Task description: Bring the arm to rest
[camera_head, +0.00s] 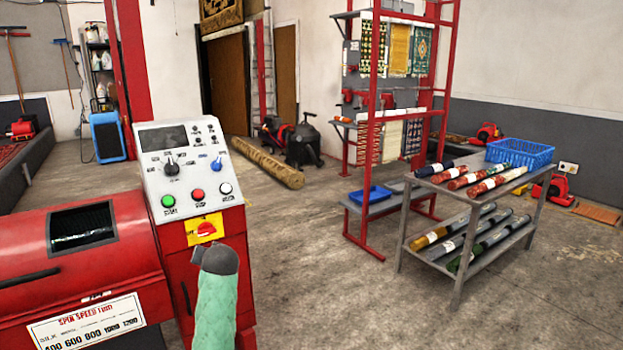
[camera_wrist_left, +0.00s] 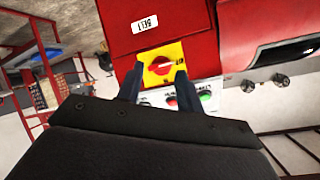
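My left arm rises from the bottom of the head view in a pale green sleeve, its dark end (camera_head: 219,259) just below the yellow switch plate (camera_head: 203,229) on the red machine. The head view does not show its fingers clearly. In the left wrist view, the two dark fingers of my left gripper (camera_wrist_left: 159,72) stand apart with nothing between them. The red rotary knob (camera_wrist_left: 160,66) on its yellow plate shows beyond the fingertips; I cannot tell the exact gap. My right gripper is in neither view.
The red spin machine (camera_head: 130,235) with its control panel (camera_head: 187,165) stands close at left. A grey cart (camera_head: 400,245) with rolled rugs and a blue crate (camera_head: 520,153) stands at right. A rolled rug (camera_head: 266,163) lies behind. The floor between is clear.

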